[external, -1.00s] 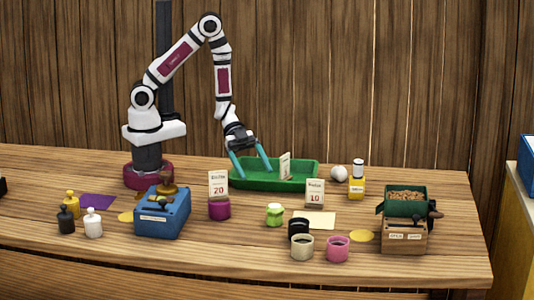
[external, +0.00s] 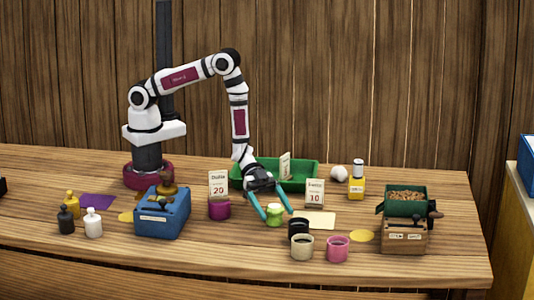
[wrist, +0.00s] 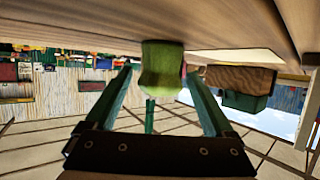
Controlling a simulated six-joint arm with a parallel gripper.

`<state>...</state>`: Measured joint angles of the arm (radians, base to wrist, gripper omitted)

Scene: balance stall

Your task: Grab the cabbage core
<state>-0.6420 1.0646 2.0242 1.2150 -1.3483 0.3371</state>
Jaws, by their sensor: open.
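The cabbage core (external: 274,213) is a small light-green lump standing on the wooden table, in front of the green tray. My gripper (external: 274,212) is open with teal fingers, low over the table, with one finger on each side of the core in the external view. In the wrist view the green core (wrist: 161,68) shows beyond and between the open fingertips (wrist: 160,80). I cannot tell whether either finger touches it.
A magenta cup (external: 219,209) stands close on the left. Black (external: 299,227), cream (external: 302,248) and pink (external: 337,250) cups stand at front right. A blue box (external: 162,215) is further left.

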